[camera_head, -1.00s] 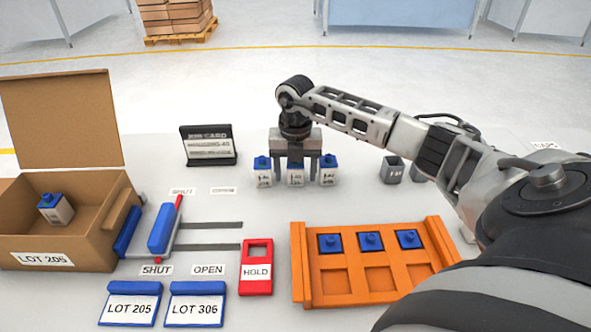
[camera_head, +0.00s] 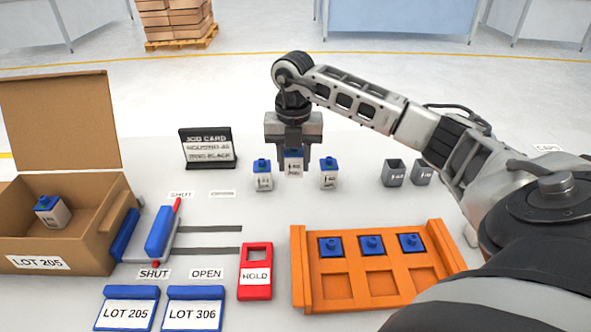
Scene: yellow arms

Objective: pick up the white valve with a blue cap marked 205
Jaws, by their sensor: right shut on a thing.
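My right gripper (camera_head: 293,166) is shut on the middle white valve with a blue cap (camera_head: 293,164) and holds it just above the table. Its marking is too small to read. One white valve with a blue cap (camera_head: 262,178) stands to its left and another (camera_head: 328,176) to its right, both apart from the gripper. A further white valve with a blue cap (camera_head: 52,212) lies tilted inside the cardboard box (camera_head: 40,262) labelled LOT 205. My left gripper is not in view.
An orange tray (camera_head: 337,292) with blue caps in its back row stands in front. A red HOLD frame (camera_head: 255,284), blue LOT 205 (camera_head: 127,309) and LOT 306 (camera_head: 194,309) signs, a black job card (camera_head: 207,148) and grey cups (camera_head: 394,173) are around. A slide (camera_head: 160,232) sits beside the box.

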